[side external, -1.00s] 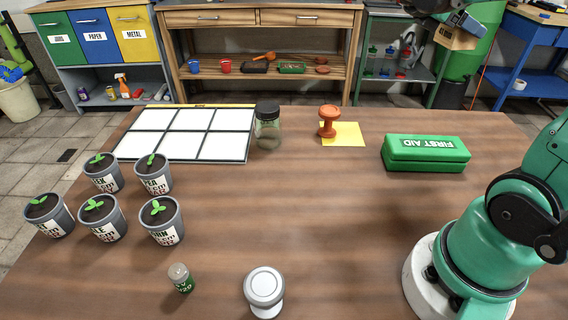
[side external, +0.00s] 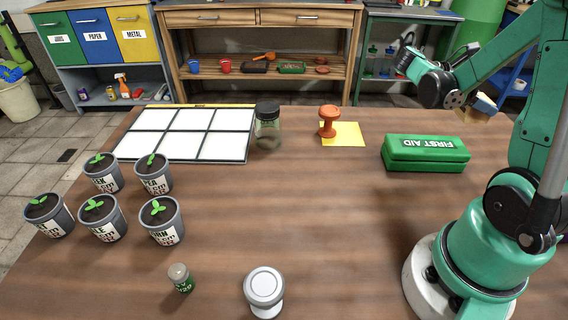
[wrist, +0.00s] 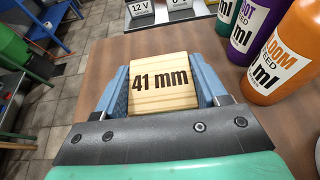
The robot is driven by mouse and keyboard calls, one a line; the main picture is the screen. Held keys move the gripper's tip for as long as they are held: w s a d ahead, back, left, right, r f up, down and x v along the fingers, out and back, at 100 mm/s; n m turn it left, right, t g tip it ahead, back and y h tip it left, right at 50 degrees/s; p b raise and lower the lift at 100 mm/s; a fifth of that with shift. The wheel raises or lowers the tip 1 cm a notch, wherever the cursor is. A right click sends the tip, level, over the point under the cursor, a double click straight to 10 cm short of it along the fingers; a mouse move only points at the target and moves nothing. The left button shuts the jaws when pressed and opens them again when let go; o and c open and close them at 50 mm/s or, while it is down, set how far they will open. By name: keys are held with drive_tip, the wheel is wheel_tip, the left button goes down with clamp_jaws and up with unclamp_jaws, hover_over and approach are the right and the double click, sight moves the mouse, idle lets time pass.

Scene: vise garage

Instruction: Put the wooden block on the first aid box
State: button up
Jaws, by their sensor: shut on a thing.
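The wooden block (wrist: 162,84) is light wood marked "41 mm" and sits between the two blue fingers of my gripper (wrist: 163,92) in the wrist view. My gripper is shut on it. In the side external view the block (side external: 484,106) shows partly, held in the air at the upper right, above and behind the first aid box. The green first aid box (side external: 425,153) lies closed on the right side of the table, its lettering upside down in this view. The box's top is bare.
A red-brown stamp (side external: 328,121) stands by a yellow sheet (side external: 346,134) left of the box. A glass jar (side external: 267,127) stands beside a white-panelled board (side external: 190,133). Several bottles, among them an orange one (wrist: 286,52), show in the wrist view. The middle table is clear.

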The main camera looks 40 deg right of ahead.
drive_tip(key=shift+f, duration=3.4)
drive_tip(key=o, duration=1.3)
